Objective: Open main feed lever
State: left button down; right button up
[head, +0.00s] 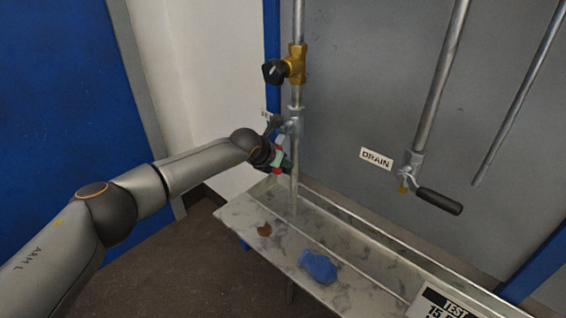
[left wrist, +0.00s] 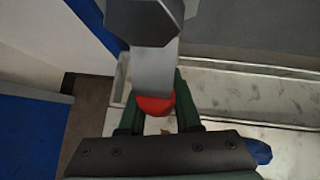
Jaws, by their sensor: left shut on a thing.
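The main feed valve (head: 293,124) sits on the left vertical pipe, with a partly hidden white label (head: 265,113) behind it. Its lever (left wrist: 150,75) shows in the left wrist view as a flat grey metal bar with a red end (left wrist: 156,105). My left gripper (head: 282,160) is at this valve in the head view. In the left wrist view the dark green fingers of my left gripper (left wrist: 158,112) are on both sides of the red end, shut on the lever. The arm hides much of the lever in the head view. My right gripper is not in view.
A brass valve with a black knob (head: 274,71) is higher on the same pipe. The drain valve's black-handled lever (head: 438,200) is to the right, beside a DRAIN label (head: 376,159).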

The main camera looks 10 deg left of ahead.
pick_arm(q)
jog(key=shift+w+a+r, duration=0.1)
jog(key=c, duration=0.6)
grip_release()
